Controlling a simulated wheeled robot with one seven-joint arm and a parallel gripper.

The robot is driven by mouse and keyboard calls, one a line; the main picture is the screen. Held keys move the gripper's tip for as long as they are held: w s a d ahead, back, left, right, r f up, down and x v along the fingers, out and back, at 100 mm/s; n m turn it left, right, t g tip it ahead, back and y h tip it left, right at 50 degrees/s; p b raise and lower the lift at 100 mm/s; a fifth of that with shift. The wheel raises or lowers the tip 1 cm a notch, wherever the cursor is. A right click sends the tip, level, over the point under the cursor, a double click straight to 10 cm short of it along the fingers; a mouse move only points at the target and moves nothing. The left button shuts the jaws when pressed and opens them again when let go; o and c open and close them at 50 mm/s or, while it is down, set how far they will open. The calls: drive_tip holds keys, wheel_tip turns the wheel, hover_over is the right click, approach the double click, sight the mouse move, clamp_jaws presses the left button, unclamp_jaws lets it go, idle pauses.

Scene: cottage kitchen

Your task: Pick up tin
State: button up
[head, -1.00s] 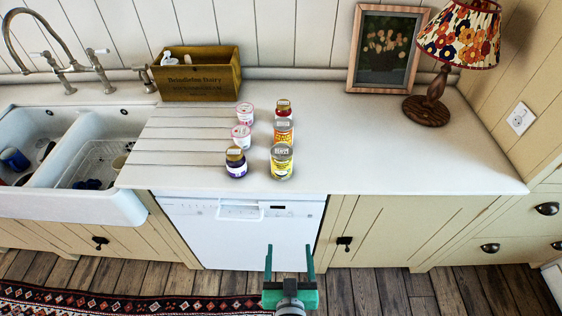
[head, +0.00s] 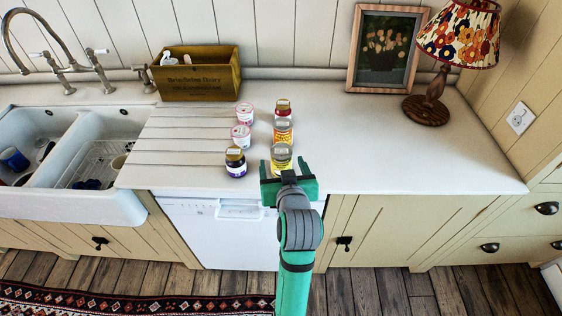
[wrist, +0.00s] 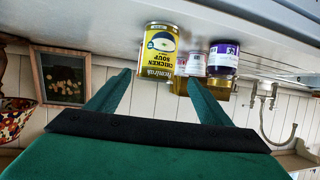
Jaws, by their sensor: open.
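A yellow-labelled chicken soup tin (head: 281,160) stands upright at the front of a row on the worktop; it shows inverted in the wrist view (wrist: 159,54). My gripper (head: 284,170) is open and empty at the worktop's front edge. In the head view its fingers appear on either side of the tin's lower part. In the wrist view the gripper (wrist: 158,80) has the tin between and just past its fingertips, apart from both. Directly behind it stands another tin (head: 283,131) with a yellow and red label.
A dark jar with a purple label (head: 236,163) stands close left, with two white and pink pots (head: 241,137) behind it. A red jar (head: 283,108) ends the tin row. A wooden box (head: 197,75) is farther back. The worktop (head: 390,150) is clear to the right.

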sight(280, 160)
drive_tip(key=x, duration=0.4)
drive_tip(key=shift+w+a, duration=0.1)
drive_tip(key=shift+w, duration=0.1)
drive_tip(key=shift+d+x, duration=0.2)
drive_tip(key=shift+x, duration=1.4)
drive_tip(key=shift+d+x, duration=0.2)
drive_tip(key=shift+x, duration=1.45)
